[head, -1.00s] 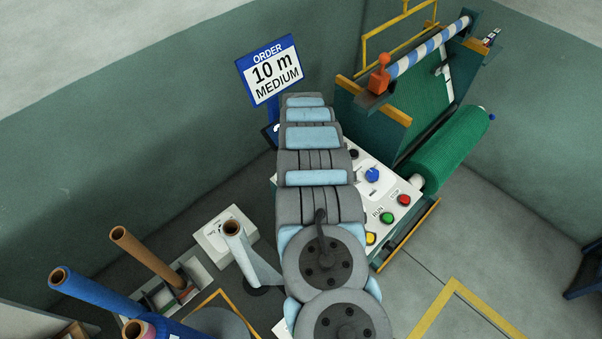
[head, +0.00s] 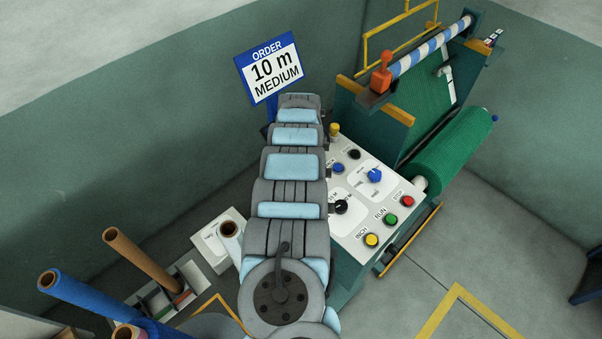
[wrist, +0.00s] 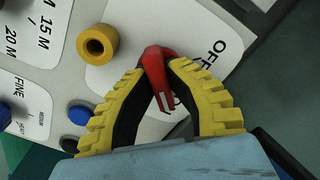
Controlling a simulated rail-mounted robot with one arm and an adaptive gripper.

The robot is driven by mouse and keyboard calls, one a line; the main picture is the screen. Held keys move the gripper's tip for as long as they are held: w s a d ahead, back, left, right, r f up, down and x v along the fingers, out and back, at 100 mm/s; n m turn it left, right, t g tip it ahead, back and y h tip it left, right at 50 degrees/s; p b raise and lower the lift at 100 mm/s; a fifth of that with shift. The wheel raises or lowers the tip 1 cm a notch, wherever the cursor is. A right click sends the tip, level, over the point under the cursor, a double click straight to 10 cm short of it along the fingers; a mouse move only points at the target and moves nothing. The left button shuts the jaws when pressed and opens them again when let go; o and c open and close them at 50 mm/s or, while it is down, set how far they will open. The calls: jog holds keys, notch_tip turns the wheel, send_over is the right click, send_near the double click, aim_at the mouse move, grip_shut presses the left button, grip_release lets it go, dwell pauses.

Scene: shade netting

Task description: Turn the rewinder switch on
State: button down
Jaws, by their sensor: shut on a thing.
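The rewinder's switch has a red lever handle (wrist: 153,62) on a white plate lettered "OFF" (wrist: 219,48) in the wrist view. Any "ON" lettering is hidden. My gripper (wrist: 160,82), with yellow ribbed, black-lined fingers, is shut on the red handle, one fingertip on each side. In the head view my arm covers the switch and the gripper. The rewinder's white control panel (head: 365,232) shows there to the right of my arm.
A yellow knob (wrist: 97,43) stands up close to the left finger. Blue (wrist: 81,115) and black buttons sit below it. In the head view, yellow (head: 372,240), green (head: 391,219) and red (head: 407,201) buttons line the panel's edge. An order sign (head: 270,70) reads "10 m MEDIUM".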

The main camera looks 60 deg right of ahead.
dwell(0.5)
jog(key=c, duration=1)
grip_release()
jog(key=shift+c, duration=0.2)
notch_tip(320, 180, up, 12)
